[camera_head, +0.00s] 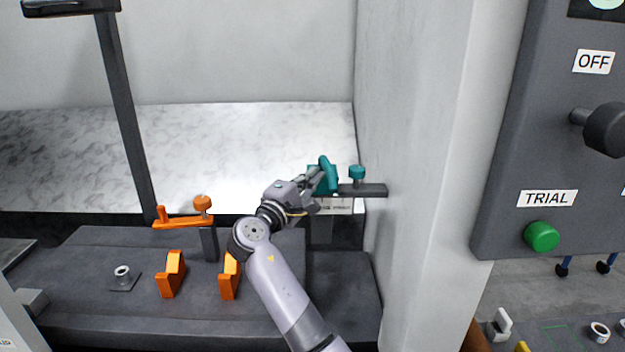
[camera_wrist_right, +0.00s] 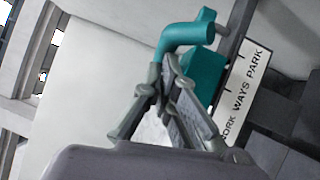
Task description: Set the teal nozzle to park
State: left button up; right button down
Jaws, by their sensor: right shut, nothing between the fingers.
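The teal nozzle (camera_head: 328,172) sits on a dark rail (camera_head: 370,190) by the back right wall. My left gripper is not in view.
An orange lever (camera_head: 182,223) with a knob and two orange blocks (camera_head: 171,275) stand at the left on the dark bench (camera_head: 75,285). A white wall (camera_head: 425,120) closes the right side. A grey panel with OFF and TRIAL signs (camera_head: 547,198) stands beyond it.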

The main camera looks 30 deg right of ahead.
aim_at(330, 182)
jog(key=shift+s+d+r+n+t+y+p, duration=0.2)
jog(key=shift+s+d+n+t+y+p, duration=0.2)
jog(key=shift+s+t, duration=0.15)
jog(key=shift+s+d+r+n+t+y+p, duration=0.2)
jog(key=shift+s+d+n+t+y+p, duration=0.2)
jog(key=shift+t, duration=0.25)
jog(key=shift+s+d+f+n+t+y, duration=0.1)
jog(key=shift+d+n+t+y, duration=0.15)
jog(key=shift+n+t+y, duration=0.2)
jog(key=shift+d+f+t+p, duration=0.25)
jog(key=shift+d+t+p, duration=0.1)
jog(key=shift+d+p, duration=0.15)
jog(key=shift+s+d, duration=0.15)
jog(key=shift+d, duration=0.15)
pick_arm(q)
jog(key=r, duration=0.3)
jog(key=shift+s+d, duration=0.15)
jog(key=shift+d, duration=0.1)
pick_arm(e)
jog(key=shift+d, duration=0.2)
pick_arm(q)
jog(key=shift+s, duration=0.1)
pick_arm(e)
jog(key=shift+s, duration=0.1)
